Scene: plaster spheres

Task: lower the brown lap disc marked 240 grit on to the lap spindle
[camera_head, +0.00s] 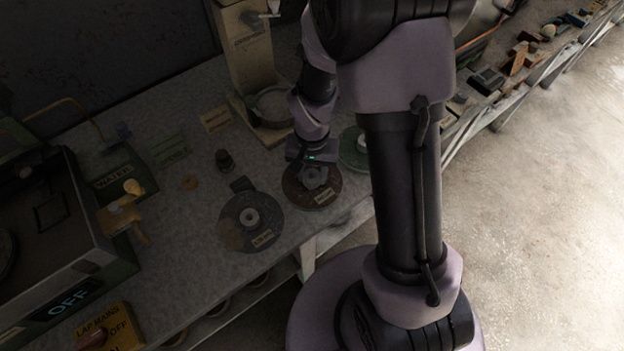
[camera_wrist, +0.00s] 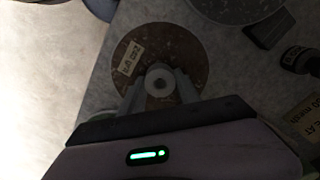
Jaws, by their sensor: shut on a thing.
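The brown lap disc (camera_head: 327,186) is at the front part of the bench, under my gripper (camera_head: 316,172). In the wrist view the brown disc (camera_wrist: 185,52) has a pale label and a light grey hub (camera_wrist: 160,80). My gripper's two fingers (camera_wrist: 160,92) are on either side of this hub and shut on it. The label's print is too small to read surely. The disc looks flat on or very close to the bench; I cannot tell if it touches. I cannot make out the lap spindle; a dark machine (camera_head: 60,235) at the left is cut off by the frame.
A grey disc (camera_head: 238,232) lies left of the brown one, and a green disc (camera_head: 352,160) right of it, partly behind my arm. A small dark cylinder (camera_head: 225,161), a beige stand (camera_head: 243,55) and a yellow mains switch box (camera_head: 112,325) stand on the bench (camera_head: 185,235).

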